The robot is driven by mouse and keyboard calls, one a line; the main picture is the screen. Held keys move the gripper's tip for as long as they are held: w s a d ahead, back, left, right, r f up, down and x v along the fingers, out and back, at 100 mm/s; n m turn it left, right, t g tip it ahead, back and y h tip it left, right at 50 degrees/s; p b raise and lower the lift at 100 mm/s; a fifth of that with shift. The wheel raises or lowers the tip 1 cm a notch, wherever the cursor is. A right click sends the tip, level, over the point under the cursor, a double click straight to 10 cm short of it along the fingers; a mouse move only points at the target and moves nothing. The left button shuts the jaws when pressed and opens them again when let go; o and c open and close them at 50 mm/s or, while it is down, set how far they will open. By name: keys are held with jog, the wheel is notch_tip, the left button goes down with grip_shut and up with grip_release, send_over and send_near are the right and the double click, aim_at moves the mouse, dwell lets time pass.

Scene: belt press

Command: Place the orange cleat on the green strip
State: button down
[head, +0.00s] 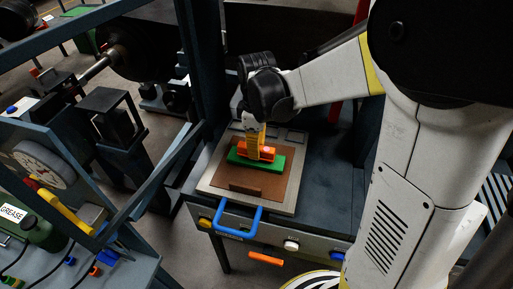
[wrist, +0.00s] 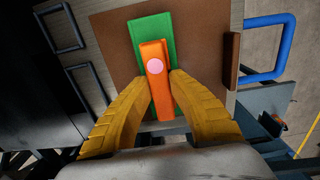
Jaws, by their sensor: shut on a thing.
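The orange cleat (wrist: 157,85) is between the yellow fingers of my gripper (wrist: 152,90), which are shut on its sides. A pale pink round spot marks its upper face. The green strip (wrist: 150,32) lies under the cleat on a brown pad, and its far end shows past the cleat. In the head view the cleat (head: 269,152) sits at or just above the green strip (head: 274,167), with my gripper (head: 256,150) coming down from above. I cannot tell whether the cleat touches the strip. The fingers hide part of both.
The brown pad (head: 275,188) lies in a pale frame (head: 211,178) on the press bench. A raised brown block (head: 248,187) stands at its front edge. A blue handle (head: 240,222) sticks out in front. A blue frame post (head: 203,60) rises at the left.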

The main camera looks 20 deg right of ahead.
jog(key=shift+f+b, duration=0.5)
jog(key=shift+f, duration=0.1)
jog(key=c, duration=1.3)
grip_release()
notch_tip(320, 180, up, 12)
jog(key=shift+r, duration=0.1)
jog(key=shift+s, duration=0.1)
